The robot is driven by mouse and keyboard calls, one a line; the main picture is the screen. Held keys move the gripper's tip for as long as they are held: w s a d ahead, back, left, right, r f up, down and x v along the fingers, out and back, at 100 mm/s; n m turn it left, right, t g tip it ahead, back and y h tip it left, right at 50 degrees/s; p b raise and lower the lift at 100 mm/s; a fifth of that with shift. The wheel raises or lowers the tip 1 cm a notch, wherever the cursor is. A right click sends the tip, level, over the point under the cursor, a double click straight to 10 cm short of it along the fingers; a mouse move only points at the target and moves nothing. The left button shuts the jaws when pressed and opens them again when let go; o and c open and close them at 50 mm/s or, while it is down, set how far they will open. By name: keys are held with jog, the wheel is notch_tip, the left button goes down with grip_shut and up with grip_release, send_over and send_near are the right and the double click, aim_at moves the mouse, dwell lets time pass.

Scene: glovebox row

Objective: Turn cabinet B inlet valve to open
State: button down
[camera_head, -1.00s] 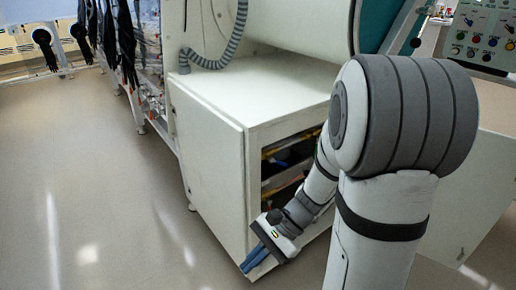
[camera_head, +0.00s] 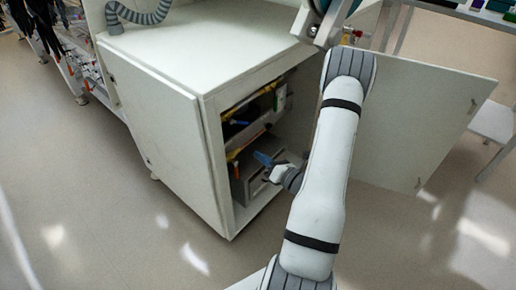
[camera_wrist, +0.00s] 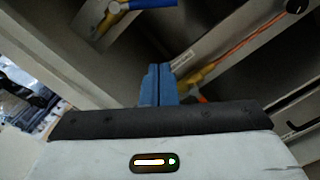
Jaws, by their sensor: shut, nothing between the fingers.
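My gripper (camera_head: 261,158) is at the open front of the white cabinet (camera_head: 205,52); its blue fingers are shut with nothing between them. In the wrist view the shut blue fingers (camera_wrist: 158,84) point into the cabinet. A blue lever (camera_wrist: 150,3) on a brass fitting (camera_wrist: 113,8) shows at the top edge, apart from the fingers and partly cut off. Another brass fitting (camera_wrist: 196,79) shows just right of the fingers; whether they touch cannot be told. No label naming the inlet valve or cabinet B is readable.
The cabinet's open door (camera_head: 415,125) stands to the right of my arm. Inside are grey shelves or boxes and yellow parts (camera_head: 240,150). An orange line (camera_wrist: 250,45) and a black knob (camera_wrist: 297,5) show in the wrist view. The floor (camera_head: 120,215) on the left is clear.

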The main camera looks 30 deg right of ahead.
aim_at(239, 122)
jog(key=w+r+b, duration=0.2)
jog(key=w+r, duration=0.1)
jog(key=w, duration=0.6)
jog(key=shift+w+a+r, duration=0.25)
jog(key=shift+a+r, duration=0.05)
jog(key=shift+a, duration=0.1)
jog(key=shift+d, duration=0.15)
